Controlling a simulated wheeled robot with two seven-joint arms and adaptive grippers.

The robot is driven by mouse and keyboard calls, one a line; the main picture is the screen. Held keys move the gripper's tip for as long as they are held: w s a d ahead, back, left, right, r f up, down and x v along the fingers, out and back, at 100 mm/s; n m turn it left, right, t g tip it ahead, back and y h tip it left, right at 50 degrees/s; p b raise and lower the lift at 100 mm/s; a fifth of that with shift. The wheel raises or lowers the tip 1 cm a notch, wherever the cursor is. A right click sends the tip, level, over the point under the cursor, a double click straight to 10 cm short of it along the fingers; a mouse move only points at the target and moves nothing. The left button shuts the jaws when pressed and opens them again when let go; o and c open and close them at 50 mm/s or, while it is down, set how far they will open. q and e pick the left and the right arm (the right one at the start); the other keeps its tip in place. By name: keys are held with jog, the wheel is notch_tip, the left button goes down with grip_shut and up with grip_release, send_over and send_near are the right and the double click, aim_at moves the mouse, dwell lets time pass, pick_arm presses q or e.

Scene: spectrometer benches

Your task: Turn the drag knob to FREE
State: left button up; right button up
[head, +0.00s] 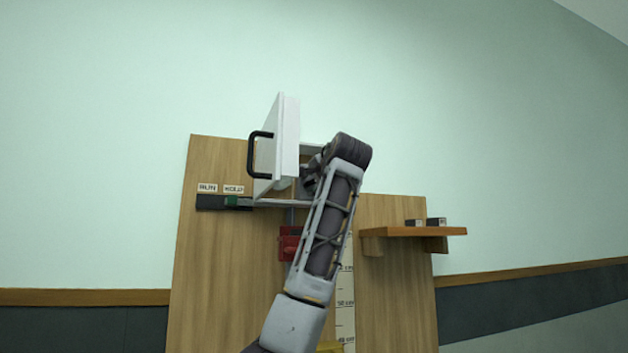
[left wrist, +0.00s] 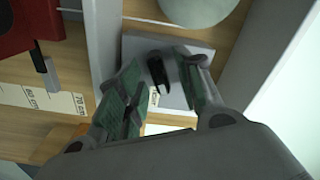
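In the left wrist view a small black knob (left wrist: 158,77) sits on a light grey plate (left wrist: 135,45). A small pale label (left wrist: 154,99) lies beside it, too small to read. My left gripper (left wrist: 160,63) is open, with its green-padded fingers on either side of the knob. I see a gap between the knob and the fingers; whether any part touches is unclear. In the head view my left gripper (head: 312,180) is at the white box with the open door (head: 285,135), largely hidden by my wrist. The knob is hidden there. My right gripper is not in view.
The box is on a wooden panel (head: 220,270). The door has a black handle (head: 255,155). A green slider (head: 232,201) is below the RUN and HOLD labels. A red block (head: 289,244) hangs beside my forearm. A wooden shelf (head: 400,232) with small dark boxes is at right.

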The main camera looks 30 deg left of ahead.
pick_arm(q)
jog(key=shift+c, duration=0.3)
grip_shut()
jog(key=shift+n, duration=0.5)
jog(key=n, duration=1.2)
jog(key=shift+a, duration=0.15)
dwell(0.4)
jog(key=shift+o, duration=0.3)
grip_release()
jog(key=shift+s, duration=0.1)
